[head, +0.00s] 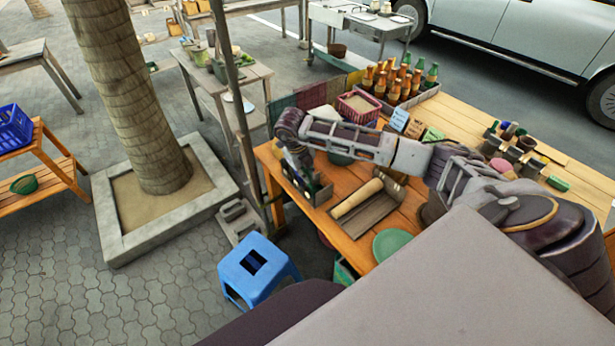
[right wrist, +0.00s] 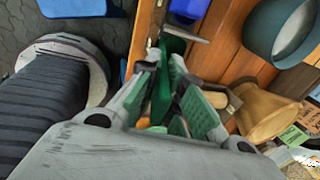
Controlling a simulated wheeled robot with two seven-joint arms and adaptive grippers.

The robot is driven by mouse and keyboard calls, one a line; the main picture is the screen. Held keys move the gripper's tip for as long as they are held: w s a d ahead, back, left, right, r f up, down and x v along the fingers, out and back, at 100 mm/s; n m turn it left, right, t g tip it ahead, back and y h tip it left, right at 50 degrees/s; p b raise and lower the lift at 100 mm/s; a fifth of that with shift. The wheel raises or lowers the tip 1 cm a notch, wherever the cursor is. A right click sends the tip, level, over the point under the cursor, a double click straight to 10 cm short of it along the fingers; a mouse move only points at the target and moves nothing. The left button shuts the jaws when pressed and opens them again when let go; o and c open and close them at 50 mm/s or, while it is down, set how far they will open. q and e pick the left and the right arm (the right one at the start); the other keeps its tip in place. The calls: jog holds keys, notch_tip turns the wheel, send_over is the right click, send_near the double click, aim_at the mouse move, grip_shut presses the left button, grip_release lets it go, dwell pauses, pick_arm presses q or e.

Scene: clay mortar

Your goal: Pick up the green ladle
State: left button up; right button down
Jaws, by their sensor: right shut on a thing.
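My right gripper (head: 300,182) is at the left end of the wooden table, by a small caddy (head: 321,192). In the right wrist view its green-padded fingers (right wrist: 178,98) are closed around a dark green piece, the green ladle (right wrist: 160,98). More dark green shows just beyond the fingertips. The ladle's full shape is hidden by the fingers, and I cannot make it out in the head view. I cannot tell whether it is clear of the caddy. My left gripper is not in view.
The wooden table (head: 345,178) holds a tray with a rolling-pin-like piece (head: 357,198), a green plate (head: 393,244), a pink basket (head: 358,105), bottles (head: 404,82) and several small pots. A dark pole stands close to its left end. A blue stool (head: 256,268) stands in front.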

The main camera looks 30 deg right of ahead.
jog(key=v, duration=0.2)
jog(key=d+b+v, duration=0.1)
jog(key=v, duration=0.4)
jog(key=shift+w+d+r+b, duration=0.1)
jog(key=shift+d+r+b, duration=0.25)
jog(key=shift+d+v, duration=0.2)
jog(key=shift+v, duration=0.75)
jog(key=c, duration=2.1)
grip_release()
grip_shut()
